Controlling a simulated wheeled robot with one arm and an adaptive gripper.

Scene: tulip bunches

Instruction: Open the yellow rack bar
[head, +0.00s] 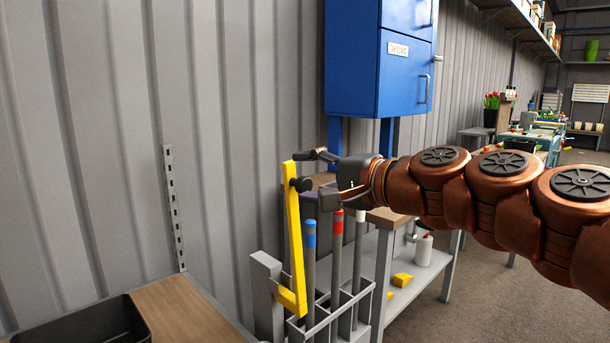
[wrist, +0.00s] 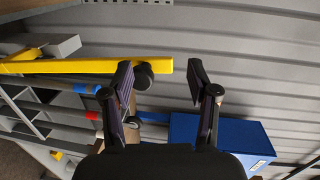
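The yellow rack bar (head: 293,235) stands nearly upright, leaning slightly, at the left end of the grey tool rack (head: 322,322). Its lower end bends to a grey post (head: 266,297). A black knob (head: 303,184) sticks out near its top. My gripper (head: 312,175) is open at the bar's top end, near the knob. In the wrist view, the bar (wrist: 60,66) runs in from the left, and the knob (wrist: 144,76) shows between the open fingers of my gripper (wrist: 161,75), close to the left finger. Whether a finger touches the knob cannot be told.
Handles with blue (head: 310,234), red (head: 337,222) and white bands stand in the rack. A blue cabinet (head: 375,65) stands behind my gripper. A workbench (head: 400,290) is behind the rack. A wooden top (head: 185,315) with a black tray (head: 85,325) is at the lower left.

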